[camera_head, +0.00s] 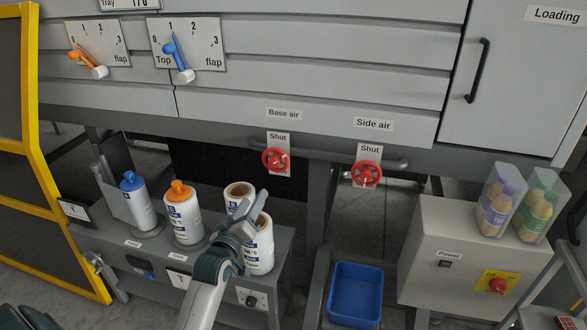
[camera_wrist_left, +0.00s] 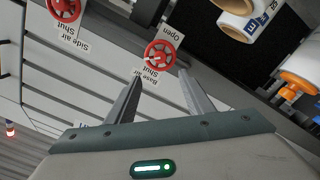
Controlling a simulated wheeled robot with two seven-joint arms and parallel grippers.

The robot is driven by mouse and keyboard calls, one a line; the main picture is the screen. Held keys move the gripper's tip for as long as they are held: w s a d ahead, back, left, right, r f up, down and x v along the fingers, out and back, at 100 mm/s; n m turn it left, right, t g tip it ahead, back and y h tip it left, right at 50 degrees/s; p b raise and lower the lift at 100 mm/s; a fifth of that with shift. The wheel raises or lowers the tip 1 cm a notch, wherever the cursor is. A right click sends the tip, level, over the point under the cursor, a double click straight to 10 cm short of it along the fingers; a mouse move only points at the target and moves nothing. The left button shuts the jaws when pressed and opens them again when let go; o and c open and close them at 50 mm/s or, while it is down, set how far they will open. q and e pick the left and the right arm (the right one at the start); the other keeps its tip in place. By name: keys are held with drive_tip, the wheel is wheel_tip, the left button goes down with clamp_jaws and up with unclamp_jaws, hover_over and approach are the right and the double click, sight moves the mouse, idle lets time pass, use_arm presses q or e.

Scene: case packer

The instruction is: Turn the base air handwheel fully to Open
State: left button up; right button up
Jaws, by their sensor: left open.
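The red base air handwheel (camera_head: 276,160) is on the front rail below its "Base air" label (camera_head: 284,114). "Shut" is printed above the wheel. In the left wrist view the handwheel (camera_wrist_left: 160,54) appears upside down, with "Shut" on one side and "Open" on the other. My left gripper (camera_head: 253,202) is open and empty, below and slightly left of the wheel in the head view. In the left wrist view its fingertips (camera_wrist_left: 160,76) point toward the wheel with a visible gap. I cannot tell the exact distance. My right gripper is not in view.
A similar red side air handwheel (camera_head: 367,173) sits to the right. Bottles (camera_head: 183,215) and label rolls (camera_head: 258,247) stand on a grey shelf beside my left arm. A blue bin (camera_head: 355,293) and a power box (camera_head: 460,275) are at lower right.

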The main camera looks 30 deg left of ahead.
use_arm(q)
drive_tip(key=p, duration=0.4)
approach(273, 164)
drive_tip(key=x, duration=0.6)
drive_tip(key=shift+w+r, duration=0.1)
drive_tip(key=shift+r, duration=0.1)
drive_tip(key=shift+w+a+f, duration=0.1)
drive_tip(key=shift+w+a, duration=0.05)
drive_tip(key=shift+w, duration=0.55)
drive_tip(key=shift+c, duration=0.3)
drive_tip(key=c, duration=1)
